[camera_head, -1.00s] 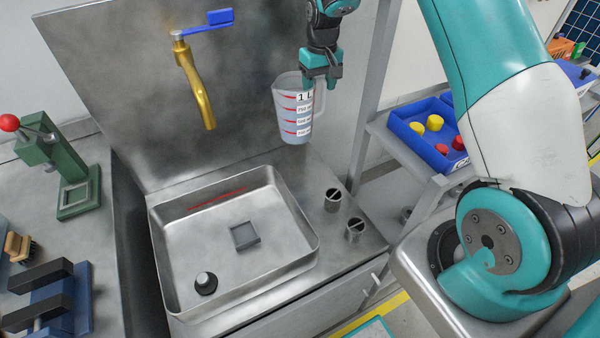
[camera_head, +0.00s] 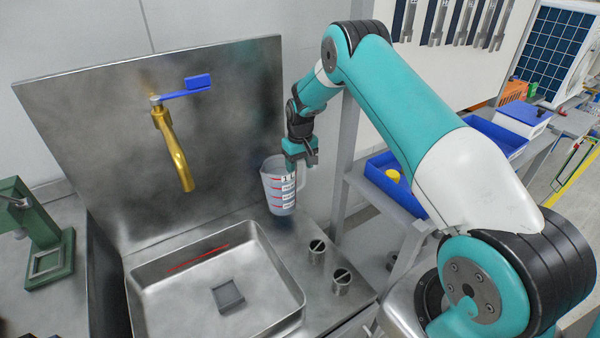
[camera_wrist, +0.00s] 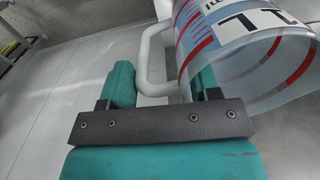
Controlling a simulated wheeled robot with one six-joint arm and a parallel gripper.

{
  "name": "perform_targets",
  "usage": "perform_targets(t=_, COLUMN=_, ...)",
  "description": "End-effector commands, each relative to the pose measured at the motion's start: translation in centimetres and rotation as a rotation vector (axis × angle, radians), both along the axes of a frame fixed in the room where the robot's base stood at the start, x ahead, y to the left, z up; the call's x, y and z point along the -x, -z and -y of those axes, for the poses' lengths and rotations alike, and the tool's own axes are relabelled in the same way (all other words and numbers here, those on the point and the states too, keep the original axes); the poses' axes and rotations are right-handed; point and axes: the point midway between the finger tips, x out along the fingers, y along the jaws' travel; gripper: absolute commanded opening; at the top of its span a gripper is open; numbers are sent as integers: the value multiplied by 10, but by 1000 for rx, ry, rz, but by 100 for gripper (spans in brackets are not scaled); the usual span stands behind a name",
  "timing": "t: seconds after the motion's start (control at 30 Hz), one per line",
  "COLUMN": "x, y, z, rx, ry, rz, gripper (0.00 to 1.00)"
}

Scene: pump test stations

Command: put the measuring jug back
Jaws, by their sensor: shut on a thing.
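The measuring jug (camera_head: 281,192) is a clear cup with red marks and a "1 L" label. It is upright in the head view, at the back right of the sink unit, beyond the basin's right corner. My gripper (camera_head: 301,164) is shut on its handle at the jug's upper right. In the wrist view the white handle (camera_wrist: 150,62) lies between my two teal fingers, and the jug's body (camera_wrist: 250,50) fills the upper right. I cannot tell whether the jug's base touches the steel top or hangs just above it.
The steel basin (camera_head: 136,290) lies left of the jug, with a brass tap (camera_head: 174,150) with a blue lever above. A grey post (camera_head: 345,160) and a shelf with blue bins (camera_head: 385,187) are close on the right.

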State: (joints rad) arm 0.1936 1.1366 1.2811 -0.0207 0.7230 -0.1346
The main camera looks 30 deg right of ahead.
Motion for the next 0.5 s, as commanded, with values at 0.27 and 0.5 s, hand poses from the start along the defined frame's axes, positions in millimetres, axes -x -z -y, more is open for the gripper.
perform_targets(t=0.27, x=0, y=30, z=0, rx=0, ry=0, rz=0, gripper=0)
perform_targets(t=0.5, x=-1, y=42, z=0, rx=0, ry=0, rz=2, gripper=0)
